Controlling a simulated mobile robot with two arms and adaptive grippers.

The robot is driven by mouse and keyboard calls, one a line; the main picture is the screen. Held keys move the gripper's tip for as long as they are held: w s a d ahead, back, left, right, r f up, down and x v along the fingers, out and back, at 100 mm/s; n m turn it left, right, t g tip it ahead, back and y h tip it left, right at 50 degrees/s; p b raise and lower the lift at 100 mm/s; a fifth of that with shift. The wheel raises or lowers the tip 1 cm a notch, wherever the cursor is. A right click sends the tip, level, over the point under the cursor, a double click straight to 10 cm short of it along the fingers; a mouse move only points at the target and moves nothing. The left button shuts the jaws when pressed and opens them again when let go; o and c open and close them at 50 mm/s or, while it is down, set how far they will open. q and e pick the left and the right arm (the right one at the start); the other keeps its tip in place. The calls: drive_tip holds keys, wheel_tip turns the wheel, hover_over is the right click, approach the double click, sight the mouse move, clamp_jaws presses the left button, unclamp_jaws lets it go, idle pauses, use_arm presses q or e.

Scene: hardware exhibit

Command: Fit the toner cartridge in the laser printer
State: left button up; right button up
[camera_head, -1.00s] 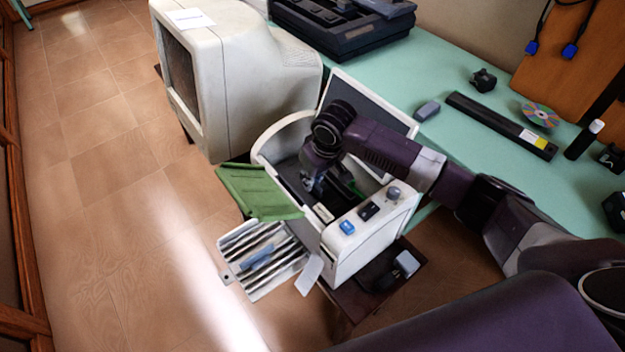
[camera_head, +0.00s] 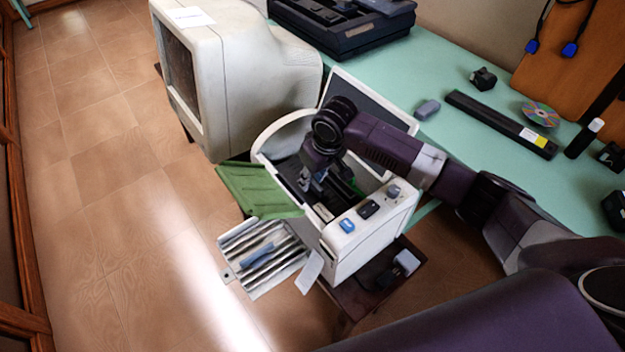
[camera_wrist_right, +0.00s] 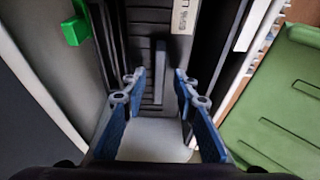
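The laser printer (camera_head: 352,250) is a white box with its lid (camera_head: 375,105) and front flap open. My right gripper (camera_head: 318,188) is down in its opening. In the right wrist view its two blue-padded fingers (camera_wrist_right: 157,82) stand apart, either side of a narrow upright ridge (camera_wrist_right: 161,72), with gaps visible. The ridge belongs to a black ribbed part (camera_wrist_right: 140,50) with a pale label. This looks like the toner cartridge inside the printer, but I cannot tell how deep it sits. My left gripper is out of view.
A green flap (camera_head: 257,190) and a tray with slots (camera_head: 265,262) stick out from the printer's left side. A big beige monitor (camera_head: 235,75) stands close behind. On the green table lie a long black bar (camera_head: 500,122) with a yellow label and a disc (camera_head: 540,114).

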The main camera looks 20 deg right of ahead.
drive_tip(key=v, duration=1.1)
drive_tip(key=shift+r, duration=0.25)
drive_tip(key=shift+s, duration=0.1)
